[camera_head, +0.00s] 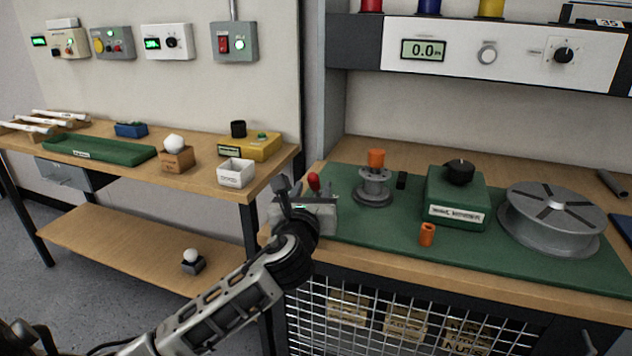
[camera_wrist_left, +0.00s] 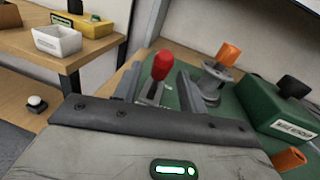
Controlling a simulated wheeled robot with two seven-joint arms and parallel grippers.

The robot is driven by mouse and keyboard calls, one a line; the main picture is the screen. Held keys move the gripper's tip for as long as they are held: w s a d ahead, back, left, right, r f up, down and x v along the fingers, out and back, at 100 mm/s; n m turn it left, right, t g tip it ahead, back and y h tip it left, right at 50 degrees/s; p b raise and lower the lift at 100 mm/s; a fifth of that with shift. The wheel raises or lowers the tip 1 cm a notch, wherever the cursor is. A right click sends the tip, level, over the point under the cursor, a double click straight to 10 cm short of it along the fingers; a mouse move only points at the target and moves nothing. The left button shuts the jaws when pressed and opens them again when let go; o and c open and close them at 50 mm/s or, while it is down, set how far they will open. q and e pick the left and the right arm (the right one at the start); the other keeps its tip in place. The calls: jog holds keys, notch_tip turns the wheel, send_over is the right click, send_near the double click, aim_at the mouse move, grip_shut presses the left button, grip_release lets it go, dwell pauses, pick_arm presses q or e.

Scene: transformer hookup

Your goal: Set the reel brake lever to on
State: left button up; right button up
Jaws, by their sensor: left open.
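The brake lever has a red knob (camera_head: 314,182) and stands at the left end of the green mat. It also shows in the left wrist view (camera_wrist_left: 162,65), its grey stem below the knob. My left gripper (camera_head: 303,191) is at the lever, its jaws open. In the left wrist view the two fingers of my left gripper (camera_wrist_left: 158,82) stand apart on either side of the lever, with gaps visible. The lever's foot is hidden behind the gripper body. A large grey reel (camera_head: 550,215) lies at the right. My right gripper is not in view.
A small grey spool with an orange top (camera_head: 375,185), a green box with a black knob (camera_head: 455,198) and an orange sleeve (camera_head: 427,234) stand on the green mat (camera_head: 375,236). A wooden bench (camera_head: 110,176) with trays stands left, across a gap.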

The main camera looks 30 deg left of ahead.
aim_at(313, 187)
pick_arm(q)
jog(key=x, duration=0.4)
jog(key=shift+w+a, duration=0.1)
jog(key=shift+w, duration=0.2)
